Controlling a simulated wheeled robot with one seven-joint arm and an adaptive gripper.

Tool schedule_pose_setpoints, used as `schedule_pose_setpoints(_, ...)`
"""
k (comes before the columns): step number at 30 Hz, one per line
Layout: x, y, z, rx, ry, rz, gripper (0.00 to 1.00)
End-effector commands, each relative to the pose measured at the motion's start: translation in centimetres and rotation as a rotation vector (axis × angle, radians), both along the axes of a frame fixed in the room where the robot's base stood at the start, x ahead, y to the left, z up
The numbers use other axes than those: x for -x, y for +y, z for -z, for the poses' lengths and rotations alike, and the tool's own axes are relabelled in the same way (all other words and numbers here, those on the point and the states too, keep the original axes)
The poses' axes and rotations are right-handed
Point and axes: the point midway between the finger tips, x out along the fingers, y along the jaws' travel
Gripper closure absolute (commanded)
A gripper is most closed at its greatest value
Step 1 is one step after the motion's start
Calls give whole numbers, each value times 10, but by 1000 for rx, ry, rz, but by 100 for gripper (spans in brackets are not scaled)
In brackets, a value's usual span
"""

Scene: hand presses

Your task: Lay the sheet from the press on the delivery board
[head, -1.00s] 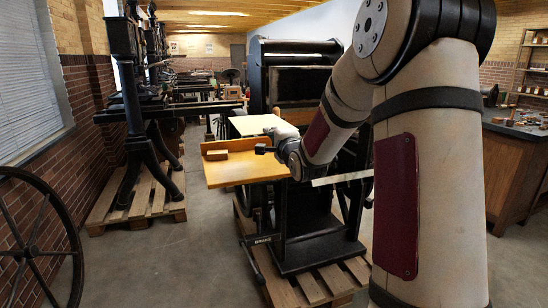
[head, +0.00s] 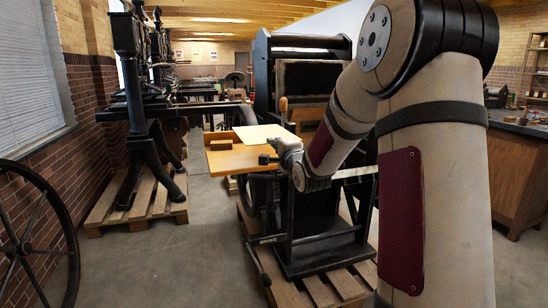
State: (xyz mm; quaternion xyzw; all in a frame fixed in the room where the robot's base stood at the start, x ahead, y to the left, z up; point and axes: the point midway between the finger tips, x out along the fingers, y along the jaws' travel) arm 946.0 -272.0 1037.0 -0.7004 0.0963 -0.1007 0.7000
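The pale sheet (head: 262,132) extends flat from my gripper (head: 279,150), over the far right part of the orange wooden delivery board (head: 238,164). Its near edge meets the hand, and it moves with the hand, so my gripper appears shut on it. The fingertips are small and partly hidden. I cannot tell whether the sheet touches the board. The board has a raised back edge and stands at the left side of the black hand press (head: 310,95), which is partly behind my arm.
A small wooden block (head: 220,145) lies on the board's far left part. Other presses (head: 140,110) stand on pallets at the left. A large spoked wheel (head: 35,235) is at the front left. A wooden counter (head: 530,180) is at the right. Floor left of the press is clear.

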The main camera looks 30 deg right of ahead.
Motion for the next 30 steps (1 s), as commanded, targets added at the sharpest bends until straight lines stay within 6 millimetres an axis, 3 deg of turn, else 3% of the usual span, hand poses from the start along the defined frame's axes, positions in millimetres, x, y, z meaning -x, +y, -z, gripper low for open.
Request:
schedule_pose_setpoints(14, -2, 0, 21, 0, -1, 0, 100)
schedule_pose_setpoints(30, -2, 0, 70, 1, -1, 0, 100)
